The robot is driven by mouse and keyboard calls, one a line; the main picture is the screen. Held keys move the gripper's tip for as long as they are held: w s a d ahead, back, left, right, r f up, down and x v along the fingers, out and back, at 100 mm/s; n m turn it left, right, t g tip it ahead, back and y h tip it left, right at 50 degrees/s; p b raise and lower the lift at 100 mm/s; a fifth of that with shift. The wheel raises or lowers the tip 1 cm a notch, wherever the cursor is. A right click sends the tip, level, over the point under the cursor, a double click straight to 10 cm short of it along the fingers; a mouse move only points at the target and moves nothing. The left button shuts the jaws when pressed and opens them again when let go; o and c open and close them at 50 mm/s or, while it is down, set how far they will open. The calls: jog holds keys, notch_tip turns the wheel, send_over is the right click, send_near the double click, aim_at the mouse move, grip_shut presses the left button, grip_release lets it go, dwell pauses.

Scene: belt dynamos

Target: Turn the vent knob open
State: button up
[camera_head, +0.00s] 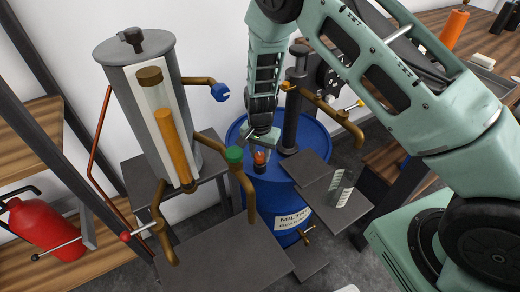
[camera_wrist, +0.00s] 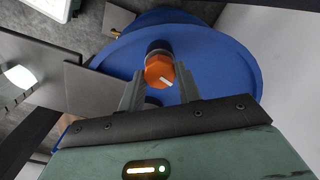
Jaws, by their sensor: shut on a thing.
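The vent knob (camera_head: 260,158) is a small orange knob on a dark stem, on top of the blue drum (camera_head: 318,150). In the wrist view the orange knob (camera_wrist: 157,70) shows a white pointer mark slanting across its face. My gripper (camera_head: 262,147) reaches down over the drum's lid from above. In the wrist view my gripper (camera_wrist: 160,88) has one finger on each side of the knob and is shut on it. The fingers hide part of the knob's sides in the head view.
A black pump column (camera_head: 297,100) rises from the drum beside my gripper. A brass spout (camera_head: 330,105) extends to its right. A glass (camera_head: 342,188) stands on a grey plate at the right.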

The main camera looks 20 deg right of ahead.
aim_at(260, 156)
jog(key=shift+m+p, duration=0.5)
jog(key=shift+m, duration=0.8)
jog(key=o, duration=1)
jog(key=shift+c, duration=0.2)
notch_tip(260, 156, up, 17)
jog(key=shift+r, duration=0.2)
